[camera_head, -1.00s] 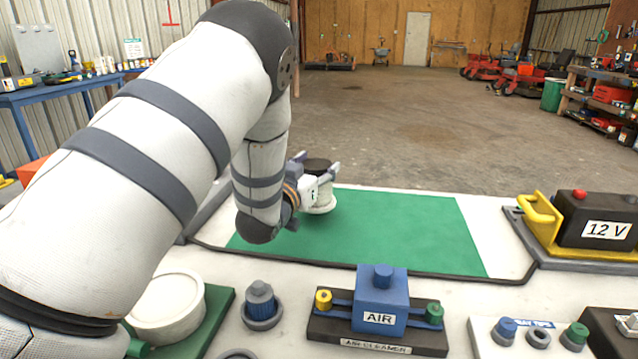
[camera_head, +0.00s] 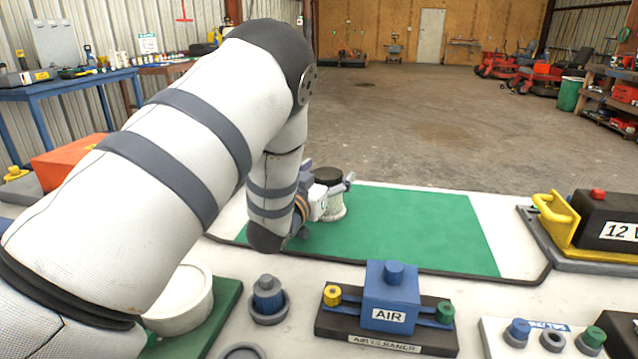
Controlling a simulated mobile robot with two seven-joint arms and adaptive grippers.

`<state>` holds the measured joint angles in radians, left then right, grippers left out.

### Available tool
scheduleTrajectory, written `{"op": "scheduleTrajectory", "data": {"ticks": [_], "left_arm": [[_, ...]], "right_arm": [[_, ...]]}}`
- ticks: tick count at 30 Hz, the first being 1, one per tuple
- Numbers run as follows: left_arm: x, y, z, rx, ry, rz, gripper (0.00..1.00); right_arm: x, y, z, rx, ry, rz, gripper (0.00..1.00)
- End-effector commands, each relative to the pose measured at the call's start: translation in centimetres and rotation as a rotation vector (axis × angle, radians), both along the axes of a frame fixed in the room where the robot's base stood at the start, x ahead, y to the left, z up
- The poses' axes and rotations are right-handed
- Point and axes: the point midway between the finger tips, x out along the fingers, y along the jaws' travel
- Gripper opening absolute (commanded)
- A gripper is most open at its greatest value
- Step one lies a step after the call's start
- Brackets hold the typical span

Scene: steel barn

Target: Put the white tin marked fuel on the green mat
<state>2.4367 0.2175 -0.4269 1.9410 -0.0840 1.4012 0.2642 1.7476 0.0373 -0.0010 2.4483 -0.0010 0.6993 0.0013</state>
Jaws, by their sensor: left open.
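The green mat (camera_head: 420,227) lies on the white bench top beyond the blue AIR block. A white tin with a dark top (camera_head: 334,205) stands upright at the mat's far left part. Its marking is not readable from here. My left gripper (camera_head: 340,190) is open at the tin, with its fingers around the upper part. My left arm hides the near left side of the mat and part of the gripper. My right gripper is not in view.
The blue AIR block (camera_head: 388,290) stands on a dark base in front of the mat. A black 12 V battery (camera_head: 605,222) in a yellow holder is at the right. A large white round tub (camera_head: 183,300) sits at the near left. The mat's middle and right are clear.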

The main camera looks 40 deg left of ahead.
Motion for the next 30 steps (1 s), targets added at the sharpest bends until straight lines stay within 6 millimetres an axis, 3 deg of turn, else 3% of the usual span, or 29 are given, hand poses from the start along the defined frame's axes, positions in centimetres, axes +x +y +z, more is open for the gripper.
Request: {"op": "scheduleTrajectory", "data": {"ticks": [15,21,30], "left_arm": [[-9.4,-3.1,0.0,-0.001,0.004,0.002,0.74],[-11.1,-3.7,-0.1,-0.001,0.002,0.001,0.74],[-11.2,-3.8,-0.1,-0.001,0.003,0.001,0.74]], "right_arm": [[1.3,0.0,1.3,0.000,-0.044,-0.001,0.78],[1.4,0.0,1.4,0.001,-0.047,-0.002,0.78],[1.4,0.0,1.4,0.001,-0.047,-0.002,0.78]]}}
